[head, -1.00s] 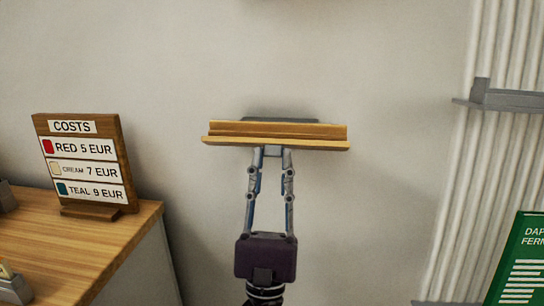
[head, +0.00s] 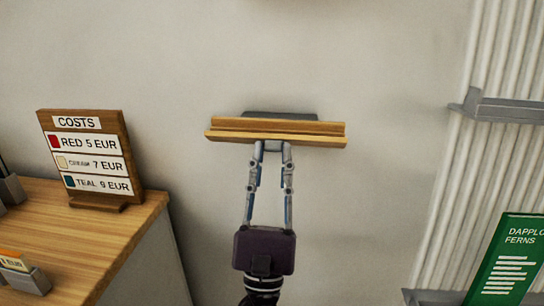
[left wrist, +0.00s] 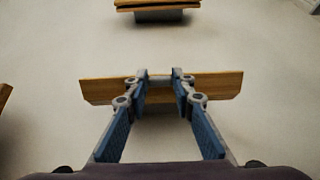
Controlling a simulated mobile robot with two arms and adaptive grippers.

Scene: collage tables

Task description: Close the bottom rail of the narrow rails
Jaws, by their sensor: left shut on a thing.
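The bottom narrow rail (head: 300,138) is a wooden strip in front of a grey backing (head: 280,115) on the pale wall. Its front strip lies close along a second wooden strip behind it; I cannot tell whether they touch. In the left wrist view the same rail (left wrist: 220,84) spans the middle, and another wooden rail (left wrist: 158,4) with a grey underside shows at the top edge. My left gripper (head: 272,147) comes from below and is shut on the bottom rail at its middle, around a small grey part. My right gripper is not in view.
A wooden table (head: 115,232) stands at left with a price sign (head: 95,165) and a small card holder (head: 22,272). At right are a grey ledge (head: 510,108) on a ribbed panel and a green board (head: 508,262). The wall around the rail is clear.

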